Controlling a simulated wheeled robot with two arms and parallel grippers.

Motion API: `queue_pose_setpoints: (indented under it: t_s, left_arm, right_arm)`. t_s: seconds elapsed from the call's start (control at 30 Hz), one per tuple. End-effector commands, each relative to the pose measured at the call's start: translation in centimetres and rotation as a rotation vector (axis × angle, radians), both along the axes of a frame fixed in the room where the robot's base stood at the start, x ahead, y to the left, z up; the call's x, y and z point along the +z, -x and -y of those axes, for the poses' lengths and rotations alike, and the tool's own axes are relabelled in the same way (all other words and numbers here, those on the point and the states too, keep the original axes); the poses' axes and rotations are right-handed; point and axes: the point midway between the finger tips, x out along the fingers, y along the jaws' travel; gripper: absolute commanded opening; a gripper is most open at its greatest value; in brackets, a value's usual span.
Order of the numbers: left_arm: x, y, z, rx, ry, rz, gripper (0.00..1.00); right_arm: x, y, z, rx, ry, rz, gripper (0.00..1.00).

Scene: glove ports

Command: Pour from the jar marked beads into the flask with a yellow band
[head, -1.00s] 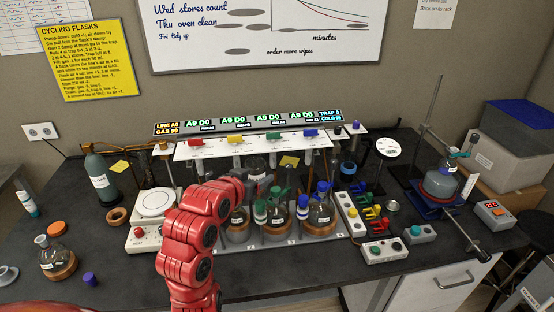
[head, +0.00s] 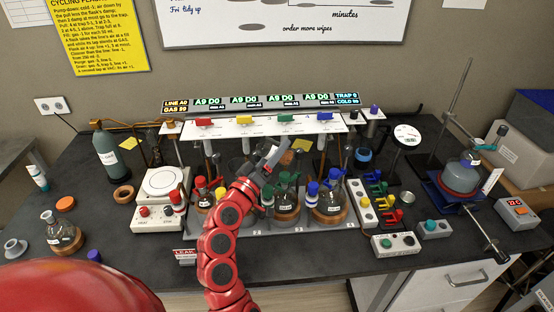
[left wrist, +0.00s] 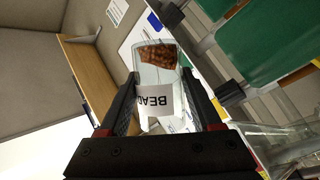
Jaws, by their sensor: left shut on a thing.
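My left gripper (left wrist: 162,105) is shut on a clear jar whose white label reads "BEAD". The jar (left wrist: 146,76) holds brown beads gathered at its far end in the left wrist view. In the head view my left gripper (head: 277,153) reaches over the flask row below the coloured-tap panel; the jar cannot be made out there. Flasks with red (head: 203,200), green (head: 287,207) and blue (head: 328,206) fittings stand in the row. My red arm mostly hides the flask between red and green, so I cannot make out a yellow band. My right gripper is out of view.
The white panel (head: 225,129) with red, yellow, green and blue taps stands behind the flasks. A hotplate (head: 160,185) is left, a valve strip (head: 361,205) right. A loose flask (head: 63,233) stands at far left.

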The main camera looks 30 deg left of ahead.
Motion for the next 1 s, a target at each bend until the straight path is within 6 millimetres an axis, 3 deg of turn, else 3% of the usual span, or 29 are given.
queue_pose_setpoints:
  t_s: [0.5,1.0]
  left_arm:
    - [1.4,1.5,-2.4,-0.005,0.636,0.387,0.05]
    - [1.9,1.6,-2.5,-0.003,0.629,0.388,0.04]
  right_arm:
    - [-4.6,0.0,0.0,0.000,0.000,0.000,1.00]
    - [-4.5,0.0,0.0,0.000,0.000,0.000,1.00]
